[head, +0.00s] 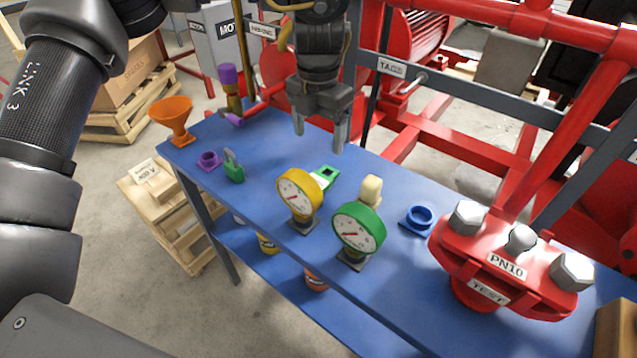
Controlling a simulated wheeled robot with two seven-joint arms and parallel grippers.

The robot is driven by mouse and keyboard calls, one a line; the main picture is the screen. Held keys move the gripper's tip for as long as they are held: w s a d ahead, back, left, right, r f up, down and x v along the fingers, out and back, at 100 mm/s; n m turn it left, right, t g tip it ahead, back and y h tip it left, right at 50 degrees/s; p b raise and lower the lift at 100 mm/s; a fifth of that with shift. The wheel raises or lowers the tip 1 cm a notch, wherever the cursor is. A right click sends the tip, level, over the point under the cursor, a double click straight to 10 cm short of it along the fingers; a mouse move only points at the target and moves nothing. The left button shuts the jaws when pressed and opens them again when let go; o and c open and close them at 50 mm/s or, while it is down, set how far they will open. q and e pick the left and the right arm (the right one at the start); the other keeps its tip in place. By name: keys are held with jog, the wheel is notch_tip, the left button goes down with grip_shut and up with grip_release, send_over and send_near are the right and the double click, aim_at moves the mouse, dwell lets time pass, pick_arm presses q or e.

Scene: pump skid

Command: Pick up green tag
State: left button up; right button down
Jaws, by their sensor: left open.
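The green tag (328,172) lies on the blue table behind the yellow gauge, which covers part of it. It has a pale patch at its left and a dark hole or slot in its green part. My left gripper (319,143) points down above the table, behind and slightly left of the tag. Its two fingers are apart with nothing between them. It is not touching the tag. My right gripper does not show.
The yellow gauge (299,194) and green gauge (358,229) stand in front of the tag. A cream block (371,190) and blue ring (418,219) are to the right. A green padlock (233,167), purple ring (209,160) and orange funnel (172,118) are left. Red pipework stands behind.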

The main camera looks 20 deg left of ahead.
pick_arm(q)
send_over(320, 178)
jog(key=f, duration=0.5)
jog(key=shift+w+a, duration=0.3)
jog(key=shift+s+d+f, duration=0.15)
jog(key=shift+f, duration=1.2)
jog(key=shift+s+d+f, duration=0.1)
jog(key=shift+d+f, duration=0.05)
jog(key=shift+f, duration=1.2)
jog(key=shift+c, duration=0.2)
jog(key=c, duration=1)
jog(key=shift+r, duration=0.1)
notch_tip(320, 178, up, 10)
jog(key=shift+f, duration=0.1)
